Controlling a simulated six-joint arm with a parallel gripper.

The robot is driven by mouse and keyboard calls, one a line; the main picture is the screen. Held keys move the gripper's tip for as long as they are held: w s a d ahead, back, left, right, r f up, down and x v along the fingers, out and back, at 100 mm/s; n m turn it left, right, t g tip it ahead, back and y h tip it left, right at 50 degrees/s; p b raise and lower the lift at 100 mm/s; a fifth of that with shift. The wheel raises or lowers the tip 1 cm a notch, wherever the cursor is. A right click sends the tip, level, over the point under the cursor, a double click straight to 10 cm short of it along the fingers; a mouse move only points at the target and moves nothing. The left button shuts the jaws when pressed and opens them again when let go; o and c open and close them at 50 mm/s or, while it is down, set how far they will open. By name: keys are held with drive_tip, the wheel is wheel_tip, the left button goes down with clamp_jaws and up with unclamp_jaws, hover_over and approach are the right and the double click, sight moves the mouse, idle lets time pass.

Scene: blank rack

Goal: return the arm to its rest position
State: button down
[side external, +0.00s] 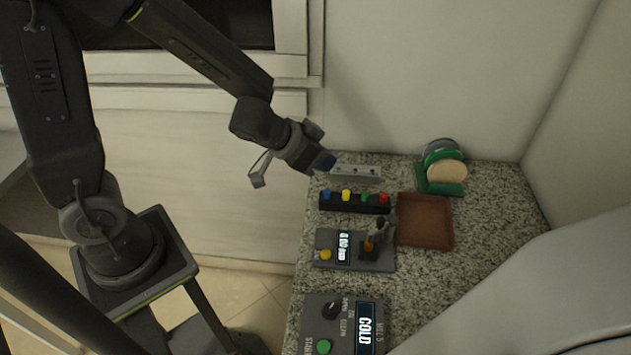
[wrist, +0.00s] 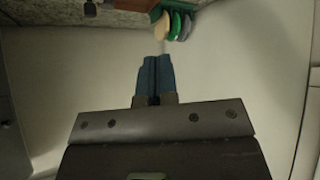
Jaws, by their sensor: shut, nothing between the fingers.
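My gripper (side external: 324,163) is at the back left of the granite counter, in the air near its edge. In the wrist view its two blue fingers (wrist: 154,62) lie side by side, shut, with nothing between them. My arm reaches across from the upper left in the side view. The fingertips point toward the back of the counter and touch nothing that I can see.
The counter (side external: 487,235) holds a black block (side external: 352,203) with colored knobs, a grey panel (side external: 325,238) with a display, a front panel reading COLD (side external: 316,310), a brown tray (side external: 425,220) and a green rack (side external: 440,188) with discs. Walls stand behind and right.

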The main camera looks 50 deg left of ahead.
drive_tip(key=s+a+r+n+y, duration=0.2)
drive_tip(key=s+a+r+y, duration=0.15)
drive_tip(key=r, duration=0.25)
drive_tip(key=s+r+g, duration=0.3)
drive_tip(key=s+r, duration=0.4)
drive_tip(key=s, duration=0.6)
drive_tip(key=shift+s+a+h, duration=0.15)
drive_tip(key=shift+s+h, duration=0.2)
drive_tip(key=shift+r, duration=0.15)
